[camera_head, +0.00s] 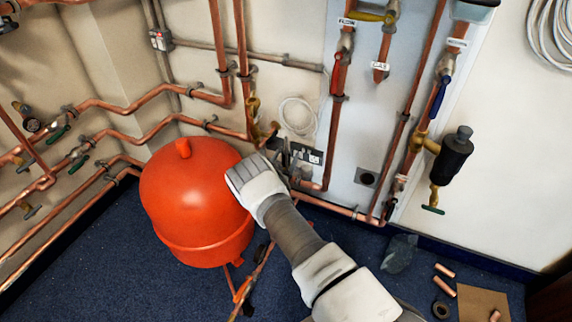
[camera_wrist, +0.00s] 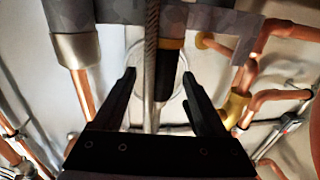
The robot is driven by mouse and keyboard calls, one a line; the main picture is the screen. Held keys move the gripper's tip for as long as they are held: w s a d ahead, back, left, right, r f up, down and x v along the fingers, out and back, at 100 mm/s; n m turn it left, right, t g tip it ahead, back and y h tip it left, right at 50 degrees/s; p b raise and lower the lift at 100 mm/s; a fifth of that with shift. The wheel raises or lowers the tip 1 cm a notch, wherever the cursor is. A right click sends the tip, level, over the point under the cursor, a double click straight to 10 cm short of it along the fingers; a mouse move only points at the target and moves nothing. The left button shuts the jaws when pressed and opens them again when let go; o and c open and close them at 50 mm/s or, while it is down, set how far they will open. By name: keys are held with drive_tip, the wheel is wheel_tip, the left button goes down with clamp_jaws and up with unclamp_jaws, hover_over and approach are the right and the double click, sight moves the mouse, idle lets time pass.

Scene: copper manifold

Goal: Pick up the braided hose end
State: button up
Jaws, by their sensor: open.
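A thin grey braided hose (camera_wrist: 152,45) runs down from the top of the wrist view. It passes between the two black fingers of my gripper (camera_wrist: 158,76), beside a dark cylindrical piece with a copper-coloured band. The fingers stand apart on either side of these, and I see no clear contact. I cannot tell exactly where the hose end lies. In the head view my gripper (camera_head: 284,157) is by the wall pipes, just right of the red tank; the hose is not distinguishable there.
The red tank (camera_head: 197,200) stands close left of my arm. Copper pipes line both walls, with a brass fitting (camera_wrist: 236,104) right of my fingers. A black cylinder (camera_head: 449,156) hangs at right. Pipe offcuts and cardboard (camera_head: 478,305) lie on the blue floor.

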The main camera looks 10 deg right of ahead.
sight(287, 151)
drive_tip(key=shift+w+d, duration=0.1)
drive_tip(key=shift+w, duration=0.15)
clamp_jaws()
drive_tip(key=shift+r, duration=0.1)
idle(0.3)
drive_tip(key=shift+r+p, duration=0.4)
drive_tip(key=shift+r, duration=0.1)
drive_tip(key=r, duration=0.1)
drive_tip(key=r+p, duration=0.2)
drive_tip(key=shift+s+d+r, duration=0.1)
drive_tip(key=shift+s+r, duration=0.2)
drive_tip(key=shift+r, duration=0.1)
drive_tip(key=s+d+r+p, duration=0.4)
drive_tip(key=s+r, duration=0.2)
drive_tip(key=s, duration=0.4)
drive_tip(key=shift+d+p, duration=0.3)
drive_tip(key=shift+d, duration=0.1)
drive_tip(key=shift+r, duration=0.2)
